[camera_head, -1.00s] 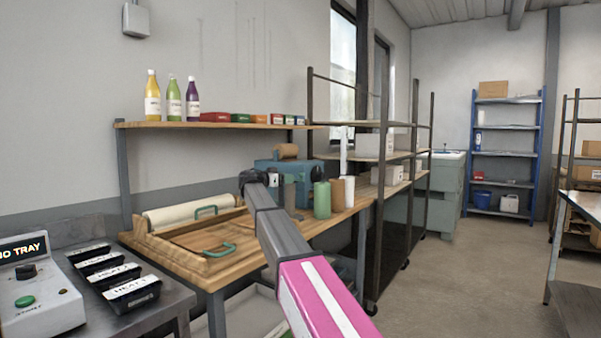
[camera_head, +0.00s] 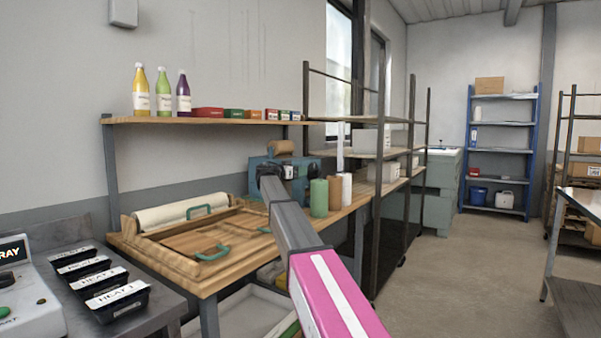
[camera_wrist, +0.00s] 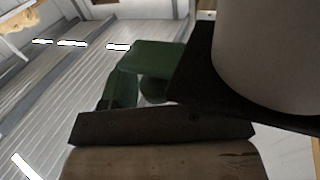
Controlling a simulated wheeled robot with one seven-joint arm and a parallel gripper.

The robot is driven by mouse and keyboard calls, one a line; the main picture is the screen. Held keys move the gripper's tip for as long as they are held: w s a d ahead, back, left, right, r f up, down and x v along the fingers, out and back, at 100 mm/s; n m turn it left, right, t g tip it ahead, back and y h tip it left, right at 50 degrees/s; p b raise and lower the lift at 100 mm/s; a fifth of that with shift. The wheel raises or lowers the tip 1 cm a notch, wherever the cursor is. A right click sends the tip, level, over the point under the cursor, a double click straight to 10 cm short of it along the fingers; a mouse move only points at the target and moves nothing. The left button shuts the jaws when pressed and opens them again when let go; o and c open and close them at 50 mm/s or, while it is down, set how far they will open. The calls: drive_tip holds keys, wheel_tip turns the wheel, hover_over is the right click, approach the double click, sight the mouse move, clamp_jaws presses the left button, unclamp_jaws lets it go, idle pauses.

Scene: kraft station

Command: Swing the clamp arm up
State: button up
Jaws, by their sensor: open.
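A blue-green machine (camera_head: 310,168) stands on the wooden bench with a brown roll (camera_head: 281,147) on top. I cannot pick out its clamp arm for certain in the head view. My gripper (camera_head: 288,172) is at the machine's near side, small and partly hidden by my arm; it is open. In the wrist view a green bracket-like part (camera_wrist: 155,56) shows beyond dark plates (camera_wrist: 160,127); I cannot tell whether it is the clamp arm. A brown, wood-like piece (camera_wrist: 160,163) fills the bottom edge, and a large grey cylinder (camera_wrist: 270,50) blocks the upper right.
Green, brown and white cylinders (camera_head: 319,198) stand right of my arm on the bench. A wooden frame (camera_head: 205,242) with green handles and a white roll (camera_head: 180,215) lies left. A shelf (camera_head: 210,119) with bottles runs above. Open floor lies right.

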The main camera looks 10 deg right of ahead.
drive_tip(key=shift+w+d, duration=0.15)
drive_tip(key=shift+d, duration=0.25)
clamp_jaws()
